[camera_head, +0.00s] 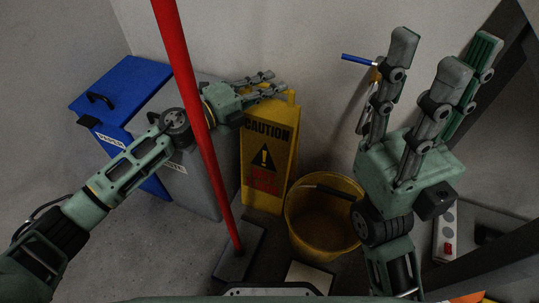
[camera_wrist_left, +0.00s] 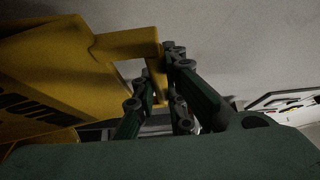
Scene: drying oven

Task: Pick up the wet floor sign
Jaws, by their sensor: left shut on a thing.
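The wet floor sign (camera_head: 267,160) is a folded yellow board with "CAUTION" and a black warning triangle, standing upright against the wall. My left gripper (camera_head: 262,86) is at its top edge, with the fingers shut on the sign's handle. In the left wrist view the yellow sign (camera_wrist_left: 60,75) fills the left side, and the gripper fingers (camera_wrist_left: 160,90) close around its handle loop. My right gripper (camera_head: 420,90) is open and empty, raised at the right with its fingers pointing up.
A yellow bucket (camera_head: 322,236) stands just right of the sign. A red pole (camera_head: 187,75) with a flat dark base (camera_head: 240,252) crosses in front of my left arm. Blue (camera_head: 130,85) and grey (camera_head: 195,185) bins stand to the left. A power strip (camera_head: 446,232) is at the right.

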